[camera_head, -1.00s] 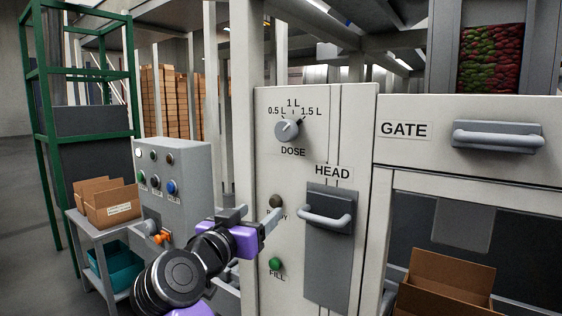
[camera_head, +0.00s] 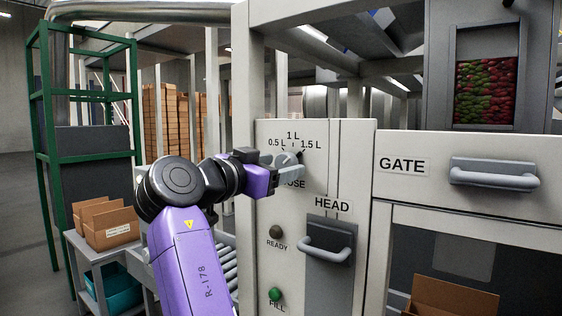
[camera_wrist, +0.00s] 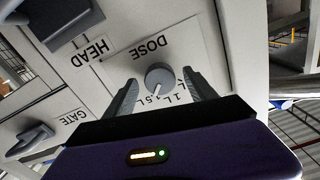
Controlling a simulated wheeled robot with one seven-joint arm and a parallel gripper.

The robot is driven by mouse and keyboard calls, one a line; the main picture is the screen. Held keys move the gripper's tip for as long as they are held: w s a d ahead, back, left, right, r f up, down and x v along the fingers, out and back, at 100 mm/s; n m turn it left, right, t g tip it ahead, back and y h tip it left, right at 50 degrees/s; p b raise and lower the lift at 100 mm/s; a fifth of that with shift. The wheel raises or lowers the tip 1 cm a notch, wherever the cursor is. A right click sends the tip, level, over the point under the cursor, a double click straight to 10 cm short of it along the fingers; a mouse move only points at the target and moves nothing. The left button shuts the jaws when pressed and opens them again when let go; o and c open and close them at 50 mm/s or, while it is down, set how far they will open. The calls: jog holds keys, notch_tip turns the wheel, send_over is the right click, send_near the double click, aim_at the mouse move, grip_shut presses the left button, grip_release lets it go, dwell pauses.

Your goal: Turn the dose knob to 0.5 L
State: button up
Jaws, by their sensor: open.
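The grey round dose knob (camera_head: 289,158) sits on the white panel under the 0.5 L, 1 L and 1.5 L marks, partly hidden by my gripper in the head view. In the wrist view the knob (camera_wrist: 158,75) shows whole, and its white pointer line points toward 1.5 L. My gripper (camera_head: 290,168) is in front of the knob. Its two fingers are apart, one on each side of the knob in the wrist view (camera_wrist: 161,88), with visible gaps. I cannot tell whether the fingertips reach around the knob in depth.
Below the knob are a dark READY lamp (camera_head: 275,232), a green FILL button (camera_head: 275,294) and the HEAD handle (camera_head: 326,248). The GATE handle (camera_head: 494,174) sticks out at the right. A side table with an open carton (camera_head: 106,224) and a green rack (camera_head: 85,160) stand left.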

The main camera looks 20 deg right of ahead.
jog(key=shift+w+d, duration=0.3)
jog(key=shift+d, duration=0.15)
jog(key=shift+c, duration=0.3)
jog(key=c, duration=1.3)
jog(key=shift+c, duration=0.2)
